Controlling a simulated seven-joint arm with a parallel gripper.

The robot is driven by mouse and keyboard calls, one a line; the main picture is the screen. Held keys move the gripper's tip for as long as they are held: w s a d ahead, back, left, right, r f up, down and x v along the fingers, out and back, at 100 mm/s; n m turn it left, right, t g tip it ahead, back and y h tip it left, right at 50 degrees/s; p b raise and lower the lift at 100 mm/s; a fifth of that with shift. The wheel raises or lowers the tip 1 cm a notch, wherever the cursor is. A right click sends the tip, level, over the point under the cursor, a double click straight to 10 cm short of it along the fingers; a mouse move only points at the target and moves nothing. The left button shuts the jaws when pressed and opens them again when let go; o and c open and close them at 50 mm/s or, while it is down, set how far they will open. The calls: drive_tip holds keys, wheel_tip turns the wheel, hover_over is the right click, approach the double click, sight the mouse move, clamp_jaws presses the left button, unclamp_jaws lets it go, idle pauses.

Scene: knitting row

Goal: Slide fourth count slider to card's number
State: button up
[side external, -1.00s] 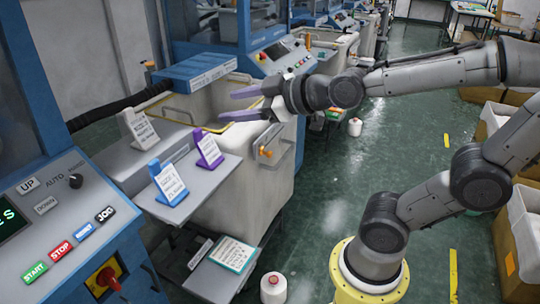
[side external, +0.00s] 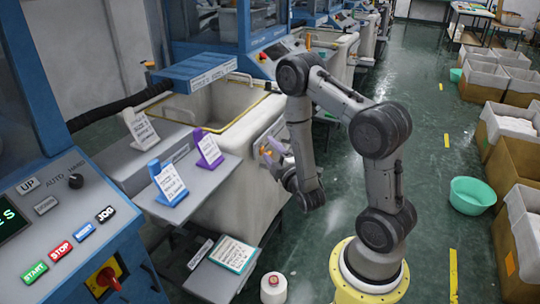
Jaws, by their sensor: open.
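My gripper (side external: 271,156) is low at the right side of the grey bin, its pale purple fingers open around or beside a small orange knob (side external: 264,151); I cannot tell whether they touch it. The knob sits at a light panel (side external: 268,136) on the bin's side, partly hidden by the fingers. I cannot tell which slider it is. Cards stand in a white holder (side external: 143,129), a purple holder (side external: 209,150) and a blue holder (side external: 169,183) left of the bin. Their print is too small to read.
A teal-edged card (side external: 232,254) lies on a lower shelf. A control panel (side external: 70,225) with buttons is at left. A white cone (side external: 273,287) stands on the floor.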

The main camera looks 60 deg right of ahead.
sight(271, 155)
drive_tip(key=s+d+f+g, duration=0.1)
drive_tip(key=s+f+g, duration=0.25)
drive_tip(key=f, duration=0.35)
drive_tip(key=shift+t, duration=0.45)
drive_tip(key=x, duration=1.3)
drive_tip(key=shift+d+f, duration=0.25)
drive_tip(key=shift+d, duration=0.1)
clamp_jaws()
